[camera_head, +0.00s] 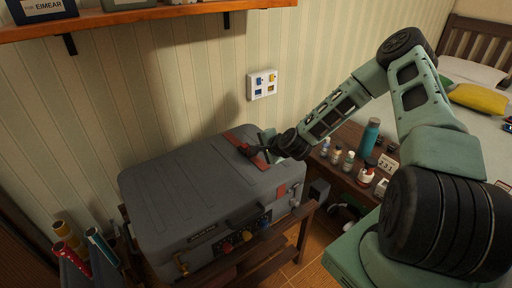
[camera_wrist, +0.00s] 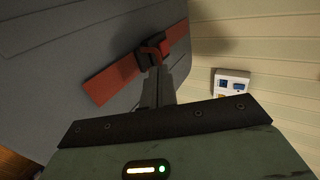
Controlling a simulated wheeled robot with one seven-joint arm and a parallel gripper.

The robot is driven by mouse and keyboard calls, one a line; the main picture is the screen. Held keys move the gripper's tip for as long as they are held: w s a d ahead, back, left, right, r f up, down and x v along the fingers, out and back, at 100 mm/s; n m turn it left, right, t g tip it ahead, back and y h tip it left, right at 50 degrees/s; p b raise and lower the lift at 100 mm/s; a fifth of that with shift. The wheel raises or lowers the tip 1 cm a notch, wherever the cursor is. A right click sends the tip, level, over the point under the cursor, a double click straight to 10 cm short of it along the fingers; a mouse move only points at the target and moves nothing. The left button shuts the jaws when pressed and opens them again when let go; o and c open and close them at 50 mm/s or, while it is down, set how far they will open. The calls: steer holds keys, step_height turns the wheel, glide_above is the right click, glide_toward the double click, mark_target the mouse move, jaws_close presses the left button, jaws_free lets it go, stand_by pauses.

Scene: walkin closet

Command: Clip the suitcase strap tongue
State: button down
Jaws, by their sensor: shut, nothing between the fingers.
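A grey suitcase (camera_head: 190,185) lies flat on a wooden rack, and it fills the left of the wrist view (camera_wrist: 60,60). A red strap (camera_head: 240,137) crosses the right part of its lid and shows again on the front face. In the wrist view the red strap (camera_wrist: 112,80) runs diagonally to a dark buckle (camera_wrist: 149,50) with a small red piece at it. My gripper (camera_head: 256,151) is over the lid at the buckle. In the wrist view its fingertips (camera_wrist: 157,68) are together, close below the buckle. I cannot tell whether they touch it. The strap tongue is not clearly told apart from the buckle.
A wooden side table (camera_head: 345,170) with several bottles stands to the right, under my arm. A wall panel (camera_head: 262,85) is behind the suitcase. A shelf (camera_head: 150,14) hangs above. Several rolled tubes (camera_head: 75,240) stand at the lower left. A bed (camera_head: 470,85) is at the far right.

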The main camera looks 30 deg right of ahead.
steer(key=shift+x, duration=1.1)
steer(key=shift+w+f, duration=0.15)
steer(key=shift+w, duration=0.1)
steer(key=shift+w+b, duration=0.35)
steer(key=shift+w+a, duration=0.1)
